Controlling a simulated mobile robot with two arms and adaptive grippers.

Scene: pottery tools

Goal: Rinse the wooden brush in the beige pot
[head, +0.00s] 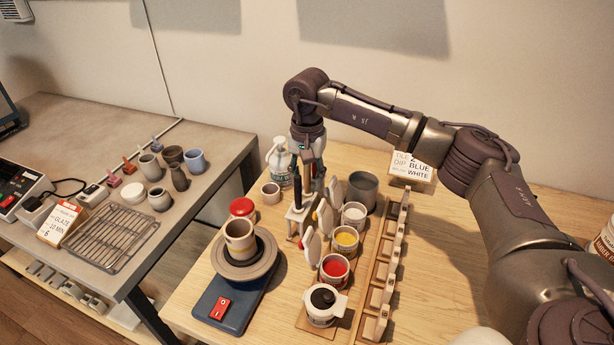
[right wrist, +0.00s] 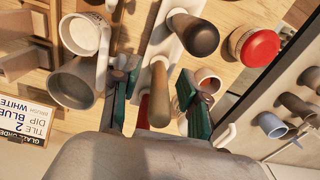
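A wooden brush (right wrist: 158,92) stands handle up in the white brush stand (head: 297,214). In the right wrist view its handle lies between the green-padded fingers of my right gripper (right wrist: 158,98), with gaps on both sides. The gripper is open; in the head view it points down over the stand (head: 308,172) and largely hides the wooden brush. A small beige pot (head: 270,192) stands left of the stand and also shows in the right wrist view (right wrist: 208,80). A larger beige pot with a dark band (head: 239,238) sits on the wheel. My left gripper is out of view.
A dark-handled tool (right wrist: 195,35) stands close beside the brush. Glaze cups, including a yellow one (head: 345,239), and a grey pot (head: 363,190) stand to the right. A white pump bottle (head: 279,158) is behind. Bare tabletop lies right of the wooden rack (head: 386,270).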

